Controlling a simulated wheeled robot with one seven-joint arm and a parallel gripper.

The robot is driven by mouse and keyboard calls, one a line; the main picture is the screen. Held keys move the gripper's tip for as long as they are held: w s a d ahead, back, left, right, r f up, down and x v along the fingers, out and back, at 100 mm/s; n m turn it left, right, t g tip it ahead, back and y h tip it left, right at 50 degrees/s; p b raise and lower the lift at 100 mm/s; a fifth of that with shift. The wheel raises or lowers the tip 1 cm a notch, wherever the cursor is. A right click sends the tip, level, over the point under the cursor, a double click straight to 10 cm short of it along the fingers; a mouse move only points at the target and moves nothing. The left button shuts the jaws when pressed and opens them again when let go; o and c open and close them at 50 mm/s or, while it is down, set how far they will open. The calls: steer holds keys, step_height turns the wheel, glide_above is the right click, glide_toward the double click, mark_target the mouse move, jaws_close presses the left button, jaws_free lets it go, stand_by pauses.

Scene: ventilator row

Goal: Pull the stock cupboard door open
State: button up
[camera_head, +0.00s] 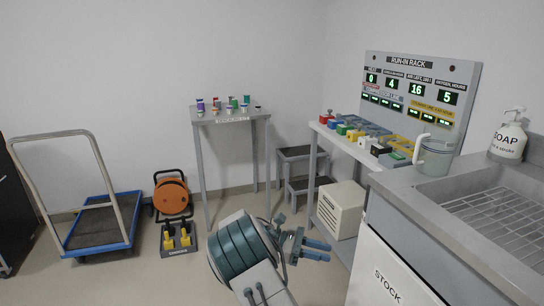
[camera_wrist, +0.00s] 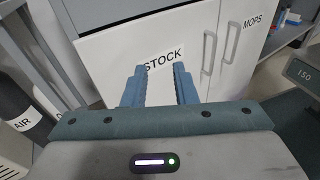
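The stock cupboard door (camera_wrist: 120,50) is white, with a black STOCK label. It appears closed in the wrist view. A pale vertical bar handle (camera_wrist: 208,50) is near its right edge. In the head view part of the door (camera_head: 372,262) shows under the sink counter at the lower right; its handle is out of that view. My gripper (camera_wrist: 160,70) is open, with two blue fingers apart and nothing between them. They point at the door, left of the handle and not around it. In the head view my gripper (camera_head: 328,251) is left of the door.
A second door marked MOPS (camera_wrist: 236,60) with its own handle adjoins on the right. A cream box (camera_head: 340,208) sits under the rack bench, near my gripper. The sink counter (camera_head: 425,195) overhangs the door.

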steer(key=s+d+r+m+y+p, duration=0.25)
steer(key=s+r+y+p, duration=0.25)
steer(key=r, duration=0.3)
steer(key=s+d+r+m+y+p, duration=0.1)
steer(key=s+r+m+y+p, duration=0.25)
steer(key=s+r, duration=0.3)
steer(key=s+a+r+m+t+y+p, duration=0.2)
steer(key=s+r+m+t+y+p, duration=0.1)
steer(key=s+r+p, duration=0.4)
steer(key=s+a+r+m+t+y+p, duration=0.2)
steer(key=s+r+m+t+y+p, duration=0.1)
steer(key=s+r, duration=0.5)
step_height(320, 180, up, 3)
steer(key=m+y+p, duration=0.1)
steer(key=m+p, duration=0.1)
steer(key=p, duration=0.1)
steer(key=shift+s+f+t+p, duration=0.2)
steer(key=shift+s+t+p, duration=0.1)
steer(key=shift+t+p, duration=0.1)
steer(key=shift+s+r+m+y, duration=0.1)
steer(key=shift+s+m+y, duration=0.1)
steer(key=shift+m+y, duration=0.1)
steer(key=shift+c, duration=0.9)
steer(key=shift+a, duration=0.1)
jaws_close()
